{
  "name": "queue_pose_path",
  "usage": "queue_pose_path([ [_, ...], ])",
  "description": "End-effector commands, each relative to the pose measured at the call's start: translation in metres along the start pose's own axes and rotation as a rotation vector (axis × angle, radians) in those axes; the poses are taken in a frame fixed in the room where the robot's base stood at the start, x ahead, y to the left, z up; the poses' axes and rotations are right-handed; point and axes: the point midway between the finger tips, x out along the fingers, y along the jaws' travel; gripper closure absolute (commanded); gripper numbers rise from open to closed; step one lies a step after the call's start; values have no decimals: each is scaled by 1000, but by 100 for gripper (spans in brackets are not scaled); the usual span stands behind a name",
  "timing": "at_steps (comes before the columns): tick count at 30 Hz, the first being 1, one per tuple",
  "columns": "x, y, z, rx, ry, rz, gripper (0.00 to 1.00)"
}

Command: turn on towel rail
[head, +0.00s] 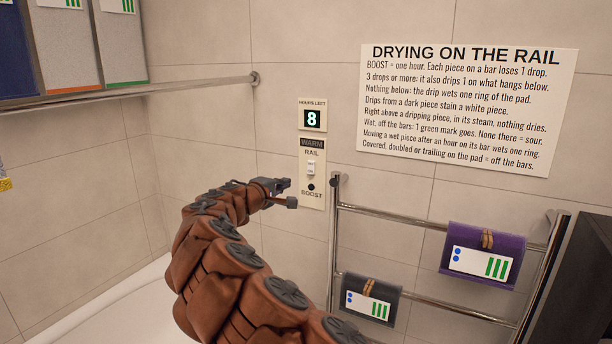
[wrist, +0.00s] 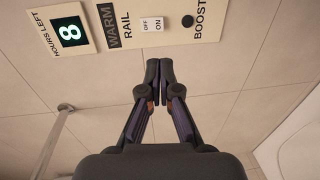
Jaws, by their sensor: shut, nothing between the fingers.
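The towel rail (head: 400,215) is a chrome ladder on the tiled wall. Left of it is a cream control plate marked WARM, RAIL and BOOST. A round black BOOST button (head: 311,187) sits below the switch. The WARM label (head: 312,143) looks dark. The hours-left display (head: 312,119) reads 8. My gripper (head: 290,193) is shut and empty, close to the plate; its fingertips (wrist: 160,69) point towards the wall between switch and button.
A purple towel (head: 481,240) hangs on the upper bar and a dark grey one (head: 362,298) on a lower bar, each with a tag. A sign (head: 466,112) is on the wall. A shelf rail (head: 180,88) with hanging cloths is at upper left. A white tub (head: 130,310) lies below.

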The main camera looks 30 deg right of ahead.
Motion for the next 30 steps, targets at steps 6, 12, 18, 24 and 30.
queue_pose_path([
  [6, 0, 0, 0, 0, -1, -1, 100],
  [12, 13, 1, 0, 0, -1, -2, 100],
  [18, 39, 0, 2, -1, -4, -4, 100],
  [24, 63, 0, 1, 1, -1, -5, 100],
  [30, 84, 1, 1, 1, -1, -4, 100],
])
